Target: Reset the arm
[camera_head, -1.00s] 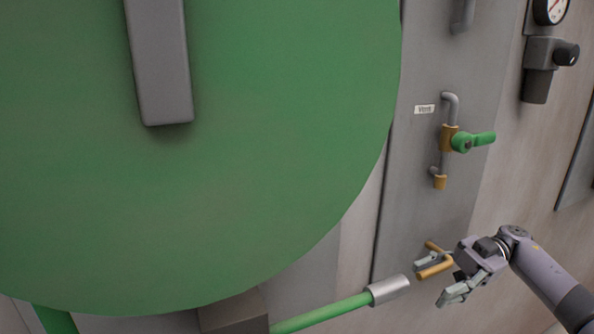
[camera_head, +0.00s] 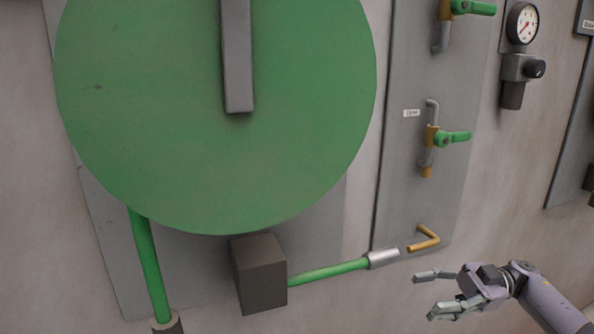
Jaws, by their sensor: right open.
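My right gripper (camera_head: 434,293) is at the lower right, its arm coming in from the right. Its two fingers are spread and hold nothing. A brass, bent pipe or handle (camera_head: 428,239) sticks out near the bottom of the grey panel, just above the gripper and apart from it. A green lever with a silver end sleeve (camera_head: 382,258) lies up and to the left of the fingers. My left gripper is not in view.
A large green disc (camera_head: 150,110) with a grey bar (camera_head: 238,70) fills the left. A dark box (camera_head: 259,275) sits below it. Green-handled valves (camera_head: 455,138) are on the grey panel (camera_head: 395,190). A gauge (camera_head: 522,23) and regulator hang at the upper right. Bare wall (camera_head: 520,190) lies between.

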